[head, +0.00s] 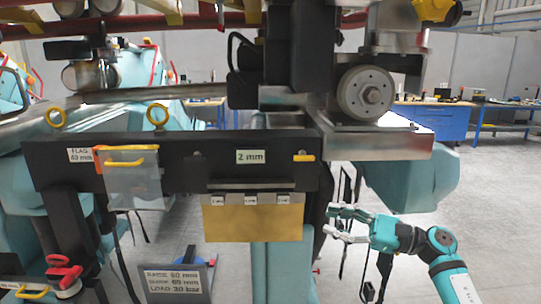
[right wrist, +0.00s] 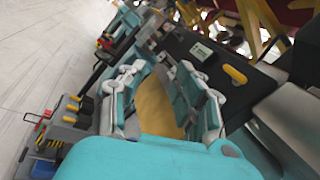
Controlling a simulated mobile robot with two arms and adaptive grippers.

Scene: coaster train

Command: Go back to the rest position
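My right gripper (head: 333,220) is in the lower right of the head view, with its arm coming in from the right. Its fingers point left and are spread apart with nothing between them. It is just right of the brass-yellow plate (head: 252,220) that hangs under the black beam. The right wrist view shows the two open fingers (right wrist: 162,70), with the yellow plate (right wrist: 156,102) visible behind the gap. I cannot tell how far the plate is from the fingertips. My left gripper is in neither view.
The black beam (head: 200,165) carries a "2 mm" label, a clear flag (head: 139,185) and yellow handles. A wheel assembly (head: 364,93) sits above right. A red-knobbed fixture (head: 65,271) and a dark sign (head: 174,281) are low left. Floor at the right is clear; a blue workbench (head: 436,121) stands behind.

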